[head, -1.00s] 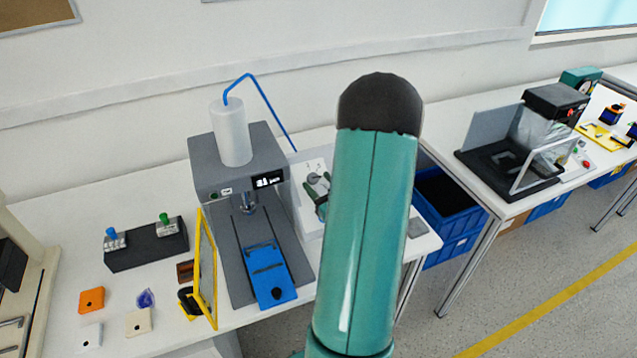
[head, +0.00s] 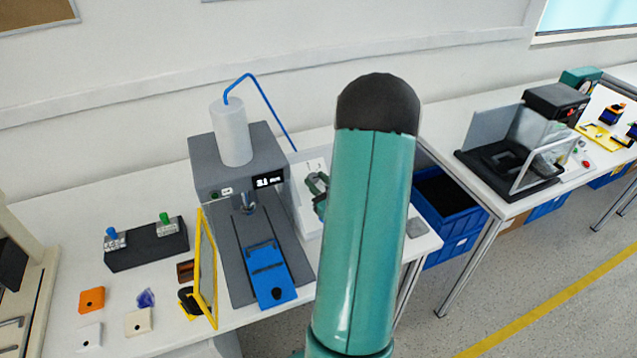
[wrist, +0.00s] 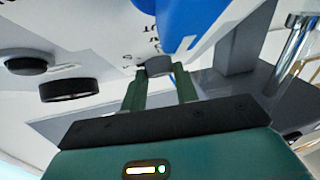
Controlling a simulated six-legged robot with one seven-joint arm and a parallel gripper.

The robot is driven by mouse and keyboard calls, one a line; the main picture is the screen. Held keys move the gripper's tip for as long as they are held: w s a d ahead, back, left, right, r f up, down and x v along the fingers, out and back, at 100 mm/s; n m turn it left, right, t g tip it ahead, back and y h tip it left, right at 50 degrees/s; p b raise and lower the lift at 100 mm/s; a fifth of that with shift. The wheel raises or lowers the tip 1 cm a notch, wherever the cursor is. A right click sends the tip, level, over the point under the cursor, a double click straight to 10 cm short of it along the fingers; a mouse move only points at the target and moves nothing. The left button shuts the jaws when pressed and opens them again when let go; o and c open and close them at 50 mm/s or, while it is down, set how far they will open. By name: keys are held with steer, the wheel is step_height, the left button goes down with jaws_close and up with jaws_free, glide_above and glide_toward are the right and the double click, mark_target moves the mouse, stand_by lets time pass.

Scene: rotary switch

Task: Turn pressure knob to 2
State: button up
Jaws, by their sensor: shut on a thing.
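The pressure knob (wrist: 158,66) is a small grey round knob on a white panel with black lettering in the wrist view. My gripper (wrist: 160,82) has its two green fingers on either side of this knob and is shut on it. In the head view my gripper (head: 318,188) is against the white control panel (head: 307,218), right of the grey machine, and covers the knob. The machine's small display (head: 269,180) is lit, but its digits are too small to read surely. The knob's pointer and scale position cannot be made out.
Two dark round knobs (wrist: 68,90) sit to the left on the panel in the wrist view. A large blue part (wrist: 190,22) is close above the knob. The grey machine (head: 205,182) and its blue fixture (head: 268,272) stand left of my arm.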

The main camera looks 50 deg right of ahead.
steer(key=shift+n+y, duration=0.5)
steer(key=n+y, duration=0.3)
steer(key=n, duration=0.1)
steer(key=shift+d+r+n+y, duration=0.1)
steer(key=shift+d+n+y, duration=0.2)
steer(key=shift+d+y, duration=0.1)
steer(key=n+y, duration=0.1)
steer(key=n, duration=0.1)
steer(key=n+g+y, duration=0.1)
steer(key=y, duration=0.1)
steer(key=n+y, duration=0.1)
steer(key=n, duration=0.1)
steer(key=shift+d+r+n+g, duration=0.15)
steer(key=shift+d+n+g, duration=0.1)
steer(key=shift+n+g, duration=0.05)
steer(key=n+g+y, duration=0.2)
steer(key=n, duration=0.1)
steer(key=n+g+y, duration=0.1)
steer(key=shift+w+d+r+n+g, duration=0.2)
steer(key=shift+w+r+n+g, duration=0.1)
steer(key=shift+n, duration=0.1)
steer(key=n+g, duration=0.1)
steer(key=n, duration=0.1)
steer(key=n+g+y, duration=0.1)
steer(key=n+g, duration=0.1)
steer(key=shift+w+d+r+g, duration=0.1)
steer(key=shift+w+r+g, duration=0.1)
steer(key=shift+g, duration=0.1)
steer(key=shift+n, duration=0.3)
steer(key=o, duration=1)
